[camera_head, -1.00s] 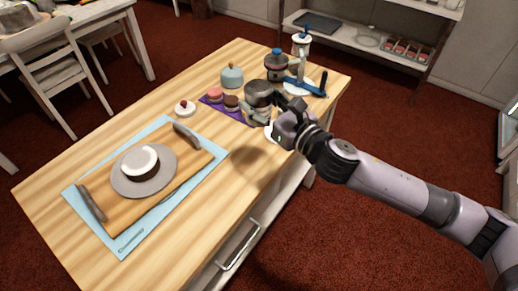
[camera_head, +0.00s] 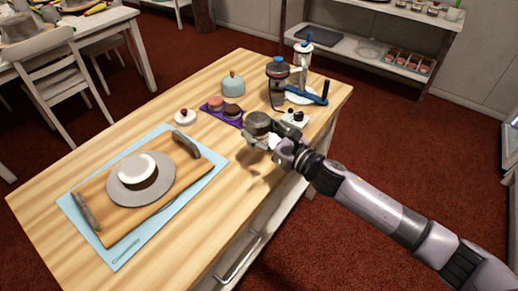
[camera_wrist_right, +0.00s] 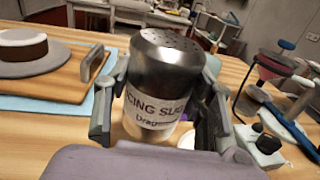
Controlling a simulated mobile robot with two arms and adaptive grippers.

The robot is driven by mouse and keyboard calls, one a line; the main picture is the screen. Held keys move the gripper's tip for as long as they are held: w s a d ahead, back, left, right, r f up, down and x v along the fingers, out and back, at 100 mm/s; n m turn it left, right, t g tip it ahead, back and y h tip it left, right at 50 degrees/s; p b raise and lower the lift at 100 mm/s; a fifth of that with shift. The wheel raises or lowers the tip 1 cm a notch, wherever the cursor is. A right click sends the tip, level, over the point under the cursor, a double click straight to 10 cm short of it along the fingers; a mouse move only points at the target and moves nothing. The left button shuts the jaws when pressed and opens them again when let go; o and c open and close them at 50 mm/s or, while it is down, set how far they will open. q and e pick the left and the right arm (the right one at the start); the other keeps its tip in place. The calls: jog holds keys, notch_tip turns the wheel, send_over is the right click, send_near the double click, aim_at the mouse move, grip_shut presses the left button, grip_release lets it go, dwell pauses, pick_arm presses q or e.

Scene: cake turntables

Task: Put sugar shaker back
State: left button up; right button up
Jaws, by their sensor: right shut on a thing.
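The sugar shaker (camera_head: 257,124) has a dark metal lid with holes and a clear body. Its white "icing sugar" label shows in the right wrist view (camera_wrist_right: 152,108). My right gripper (camera_head: 268,142) is shut around the shaker's body, with one finger on each side in the right wrist view (camera_wrist_right: 160,112). The shaker is about upright, near the table's right front edge. Its base is largely hidden, so I cannot tell clearly how high it is above the table. My left gripper is not in view.
Behind the shaker are a purple mat (camera_head: 236,122) with small cakes, a light-blue domed item (camera_head: 233,84), a dark blue-topped item (camera_head: 277,75) and a small white knobbed box (camera_head: 294,118).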

jog(key=shift+f+b, duration=0.4)
jog(key=shift+f, duration=2.65)
jog(key=shift+f, duration=0.2)
jog(key=o, duration=1.4)
jog(key=shift+c, duration=0.2)
jog(key=shift+r, duration=0.2)
jog(key=shift+s+d+f, duration=0.1)
jog(key=shift+s+d, duration=0.1)
jog(key=shift+d, duration=0.05)
jog(key=b+v, duration=0.1)
jog(key=v, duration=1)
jog(key=shift+s, duration=0.15)
